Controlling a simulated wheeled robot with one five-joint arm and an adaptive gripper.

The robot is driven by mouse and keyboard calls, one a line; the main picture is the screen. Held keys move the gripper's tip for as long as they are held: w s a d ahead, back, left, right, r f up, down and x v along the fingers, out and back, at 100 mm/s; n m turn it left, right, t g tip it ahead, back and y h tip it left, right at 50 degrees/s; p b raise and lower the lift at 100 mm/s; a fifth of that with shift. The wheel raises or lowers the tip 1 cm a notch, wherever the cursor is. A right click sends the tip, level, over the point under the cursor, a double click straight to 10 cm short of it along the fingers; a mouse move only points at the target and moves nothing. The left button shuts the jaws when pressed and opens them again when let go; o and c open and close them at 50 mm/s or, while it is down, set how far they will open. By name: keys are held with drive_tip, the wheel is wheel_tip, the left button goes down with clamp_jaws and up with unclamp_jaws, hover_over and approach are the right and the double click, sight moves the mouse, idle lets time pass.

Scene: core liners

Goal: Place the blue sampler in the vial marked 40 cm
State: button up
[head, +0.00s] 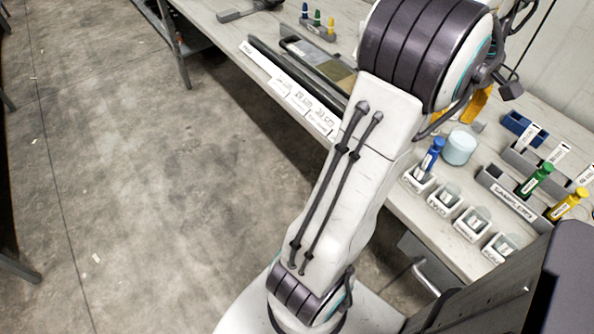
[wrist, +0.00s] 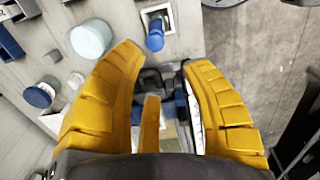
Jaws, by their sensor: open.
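The blue sampler (head: 432,155) stands nearly upright, slightly tilted, in the leftmost small white labelled holder (head: 418,184) of a row along the bench's front edge. It also shows in the wrist view (wrist: 155,38), beyond my fingertips. More holders with clear vials (head: 444,201) continue to the right; I cannot read for certain which is marked 40 cm. My gripper (wrist: 167,66) has its yellow fingers spread, with nothing held between them, and is apart from the sampler. In the head view my arm hides most of the gripper.
A grey rack (head: 512,202) labelled samplers holds a green sampler (head: 533,180) and a yellow sampler (head: 567,205). A pale blue jar (head: 459,148) stands behind the blue sampler. Long trays (head: 300,75) lie on the bench at left. The floor left of the bench is clear.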

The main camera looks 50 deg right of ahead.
drive_tip(key=w+a+n+t+h, duration=0.1)
drive_tip(key=w+a+n, duration=0.1)
drive_tip(key=w+a, duration=1.8)
drive_tip(key=a+f+t, duration=0.1)
drive_tip(key=a+f, duration=0.1)
drive_tip(key=a, duration=0.7)
drive_tip(key=a+f+t+y, duration=0.1)
drive_tip(key=a+f, duration=0.2)
drive_tip(key=a, duration=0.7)
drive_tip(key=shift+a+f+n, duration=0.15)
drive_tip(key=shift+a+n, duration=0.1)
drive_tip(key=shift+n, duration=0.05)
drive_tip(key=shift+d, duration=0.1)
